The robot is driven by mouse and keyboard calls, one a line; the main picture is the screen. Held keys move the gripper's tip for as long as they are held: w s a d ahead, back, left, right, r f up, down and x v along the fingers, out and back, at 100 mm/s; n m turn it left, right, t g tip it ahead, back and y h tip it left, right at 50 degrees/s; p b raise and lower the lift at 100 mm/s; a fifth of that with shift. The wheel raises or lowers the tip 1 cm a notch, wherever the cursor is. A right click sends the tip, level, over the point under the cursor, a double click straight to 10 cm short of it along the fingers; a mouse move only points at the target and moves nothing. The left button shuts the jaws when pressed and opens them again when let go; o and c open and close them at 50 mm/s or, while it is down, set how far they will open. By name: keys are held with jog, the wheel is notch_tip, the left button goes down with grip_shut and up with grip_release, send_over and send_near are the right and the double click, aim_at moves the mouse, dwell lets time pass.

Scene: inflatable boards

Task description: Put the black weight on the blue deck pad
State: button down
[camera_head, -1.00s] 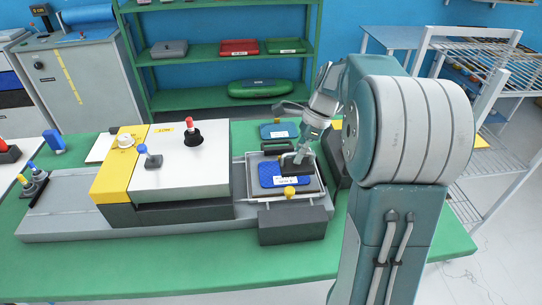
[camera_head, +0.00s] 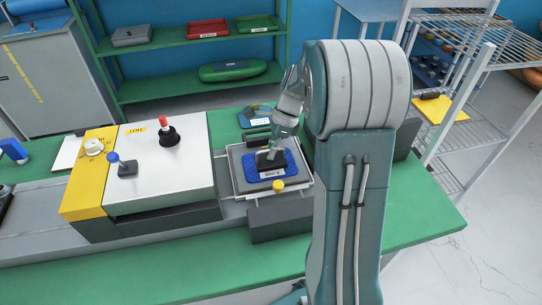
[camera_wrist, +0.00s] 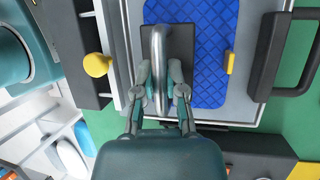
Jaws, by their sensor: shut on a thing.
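The black weight (camera_head: 266,161), a dark block with a grey metal handle, is over the blue deck pad (camera_head: 288,165). My gripper (camera_head: 275,150) is shut on the weight's handle from above. In the wrist view, both fingers of my gripper (camera_wrist: 160,82) close around the handle, and the black weight (camera_wrist: 182,45) overlaps the left part of the quilted blue pad (camera_wrist: 212,60). The pad lies in a grey tray with a label at its front. I cannot tell whether the weight touches the pad or is just above it.
A yellow knob (camera_head: 278,185) stands at the tray's front edge. A white-topped machine (camera_head: 160,160) with red and blue levers is to the left. Another blue board (camera_head: 256,117) lies behind the tray. Green table (camera_head: 200,265) is clear in front.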

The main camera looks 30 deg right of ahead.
notch_tip(320, 180, down, 2)
jog(key=shift+d+f, duration=0.1)
jog(key=shift+f, duration=0.1)
jog(key=c, duration=0.7)
grip_release()
